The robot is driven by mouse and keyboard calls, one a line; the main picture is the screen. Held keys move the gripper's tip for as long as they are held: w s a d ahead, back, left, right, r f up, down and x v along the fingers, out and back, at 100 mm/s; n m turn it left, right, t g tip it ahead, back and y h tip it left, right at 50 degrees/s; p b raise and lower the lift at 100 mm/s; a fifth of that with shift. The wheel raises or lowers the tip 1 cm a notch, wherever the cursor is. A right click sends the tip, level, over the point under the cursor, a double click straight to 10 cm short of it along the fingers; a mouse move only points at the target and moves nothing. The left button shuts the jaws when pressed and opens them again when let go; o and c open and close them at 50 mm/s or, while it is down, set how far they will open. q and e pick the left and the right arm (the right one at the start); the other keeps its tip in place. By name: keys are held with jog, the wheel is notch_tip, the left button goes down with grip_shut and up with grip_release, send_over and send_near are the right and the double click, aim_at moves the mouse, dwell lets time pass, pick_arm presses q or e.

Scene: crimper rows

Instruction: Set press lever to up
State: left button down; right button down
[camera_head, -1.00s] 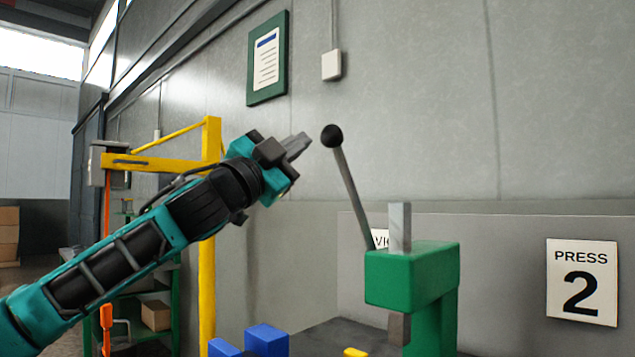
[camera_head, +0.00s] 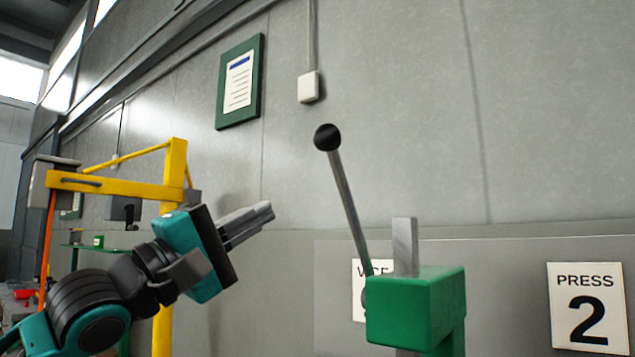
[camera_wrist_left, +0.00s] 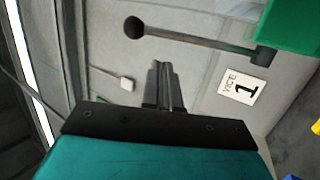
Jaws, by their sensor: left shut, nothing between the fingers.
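The press lever (camera_head: 347,203) is a grey rod with a black ball knob (camera_head: 327,137) at its top. It rises from the green press head (camera_head: 415,308) and leans up and to the left. In the left wrist view the lever (camera_wrist_left: 200,41) lies across the top, with its knob (camera_wrist_left: 133,27) at the left and the green head (camera_wrist_left: 292,22) at the right. My left gripper (camera_head: 268,211) is shut and empty, left of the lever and below knob height, with a gap between. It also shows in the left wrist view (camera_wrist_left: 160,66). My right gripper is in neither view.
A yellow post with an arm (camera_head: 172,165) stands behind my left arm. A "PRESS 2" sign (camera_head: 587,307) is at the right. A framed notice (camera_head: 240,83) and a white box (camera_head: 309,87) hang on the grey wall. The space around the knob is clear.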

pick_arm(q)
jog(key=p, duration=0.2)
send_near(334, 171)
jog(key=x, duration=0.5)
jog(key=shift+w+d+r, duration=0.1)
jog(key=shift+d, duration=0.1)
jog(key=shift+w+d+r, duration=0.25)
jog(key=shift+w+d, duration=0.2)
jog(key=shift+d, duration=0.05)
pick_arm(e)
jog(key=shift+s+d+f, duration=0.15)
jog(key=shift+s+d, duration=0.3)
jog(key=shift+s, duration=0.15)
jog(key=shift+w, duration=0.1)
